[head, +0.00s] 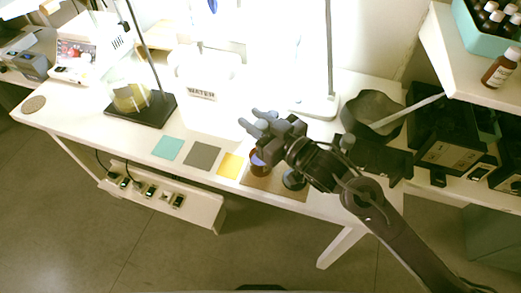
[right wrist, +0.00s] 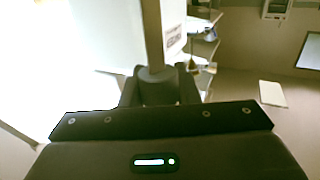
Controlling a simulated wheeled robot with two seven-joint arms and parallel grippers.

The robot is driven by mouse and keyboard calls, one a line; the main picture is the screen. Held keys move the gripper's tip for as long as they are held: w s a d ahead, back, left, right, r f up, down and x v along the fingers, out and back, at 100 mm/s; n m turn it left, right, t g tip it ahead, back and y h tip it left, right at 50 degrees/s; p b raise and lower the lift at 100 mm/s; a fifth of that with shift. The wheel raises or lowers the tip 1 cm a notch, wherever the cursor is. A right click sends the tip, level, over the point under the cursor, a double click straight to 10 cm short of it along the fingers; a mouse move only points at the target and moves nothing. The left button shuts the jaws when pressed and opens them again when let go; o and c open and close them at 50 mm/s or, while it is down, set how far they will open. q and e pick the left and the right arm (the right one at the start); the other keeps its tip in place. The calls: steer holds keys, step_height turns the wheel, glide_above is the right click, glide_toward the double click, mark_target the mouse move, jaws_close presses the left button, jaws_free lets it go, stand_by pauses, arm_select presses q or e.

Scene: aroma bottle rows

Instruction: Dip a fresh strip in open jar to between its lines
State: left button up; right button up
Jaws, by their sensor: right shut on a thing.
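My right gripper (head: 252,124) is over the white table, above and slightly left of a small brown round jar (head: 258,168). My left gripper is not in view.
The jar is on a brown mat (head: 270,188); teal (head: 168,147), grey (head: 202,156) and yellow (head: 230,165) squares lie to its left. A dark grey bowl (head: 370,110) with a white stick is at right. A WATER sign (head: 201,95) and a stand (head: 150,112) are behind.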

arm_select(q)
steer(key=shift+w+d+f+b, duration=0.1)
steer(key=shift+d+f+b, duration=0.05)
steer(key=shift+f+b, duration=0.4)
arm_select(e)
steer(key=shift+f, duration=1.1)
arm_select(q)
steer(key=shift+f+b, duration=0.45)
steer(key=shift+b, duration=0.1)
arm_select(e)
steer(key=shift+s+d+f, duration=0.2)
steer(key=shift+d+f, duration=0.15)
steer(key=shift+f, duration=0.35)
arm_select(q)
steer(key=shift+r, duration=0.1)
arm_select(e)
steer(key=shift+a+f, duration=0.1)
steer(key=shift+f, duration=0.1)
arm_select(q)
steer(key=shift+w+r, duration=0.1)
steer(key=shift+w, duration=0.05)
arm_select(e)
steer(key=shift+w, duration=0.1)
arm_select(q)
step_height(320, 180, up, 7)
steer(key=p, duration=0.7)
arm_select(e)
step_height(320, 180, up, 7)
steer(key=shift+a+f, duration=0.2)
stand_by(0.5)
